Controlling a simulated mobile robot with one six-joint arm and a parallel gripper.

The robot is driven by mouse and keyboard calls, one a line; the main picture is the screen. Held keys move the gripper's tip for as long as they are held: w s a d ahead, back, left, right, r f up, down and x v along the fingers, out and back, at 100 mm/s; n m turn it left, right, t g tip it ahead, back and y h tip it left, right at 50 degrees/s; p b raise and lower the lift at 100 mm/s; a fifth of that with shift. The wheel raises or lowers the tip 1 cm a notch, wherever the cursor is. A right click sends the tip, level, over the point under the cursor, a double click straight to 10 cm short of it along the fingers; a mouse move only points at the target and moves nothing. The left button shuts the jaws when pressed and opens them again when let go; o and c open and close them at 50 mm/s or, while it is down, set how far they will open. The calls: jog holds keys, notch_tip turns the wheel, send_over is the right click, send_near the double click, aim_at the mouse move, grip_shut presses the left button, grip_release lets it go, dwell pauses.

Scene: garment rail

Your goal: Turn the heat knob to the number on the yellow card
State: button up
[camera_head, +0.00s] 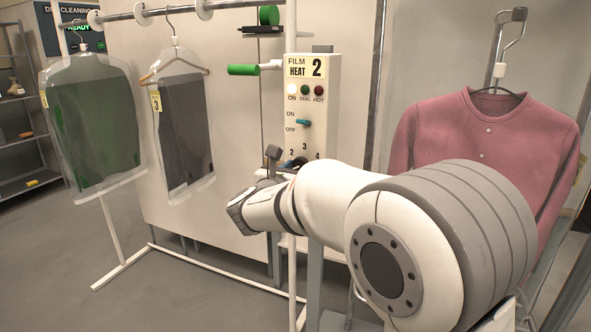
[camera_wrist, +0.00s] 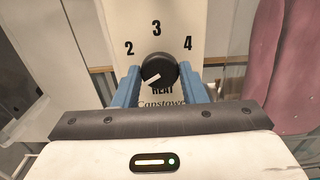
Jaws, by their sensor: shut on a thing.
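The yellow card (camera_head: 306,67) on top of the white control box reads FILM HEAT 2. The round black heat knob (camera_wrist: 159,70) is below the printed numbers 2, 3 and 4 in the wrist view. Its white pointer line slants to the lower left, below the 2. My gripper (camera_wrist: 160,74) has its blue fingers on the left and right sides of the knob and is shut on it. In the head view my arm and wrist hide most of the knob and gripper; the numbers 2, 3 and 4 show just above.
The control box (camera_head: 328,95) also carries a blue ON/OFF switch (camera_head: 302,122) and indicator lamps; the ON lamp (camera_head: 292,89) looks lit. A green-handled lever (camera_head: 243,70) sticks out left. Bagged garments (camera_head: 185,125) hang on the left, a pink cardigan (camera_head: 480,125) on the right.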

jog(key=shift+f+m+b, duration=0.15)
jog(key=shift+m+b, duration=0.15)
jog(key=shift+b, duration=0.3)
jog(key=m+b, duration=1.1)
jog(key=b, duration=0.3)
jog(key=shift+b, duration=0.4)
jog(key=o, duration=1)
jog(key=shift+c, duration=0.2)
jog(key=p+v, duration=0.1)
jog(key=v, duration=0.6)
jog(key=shift+s+a, duration=0.15)
jog(key=shift+s, duration=0.2)
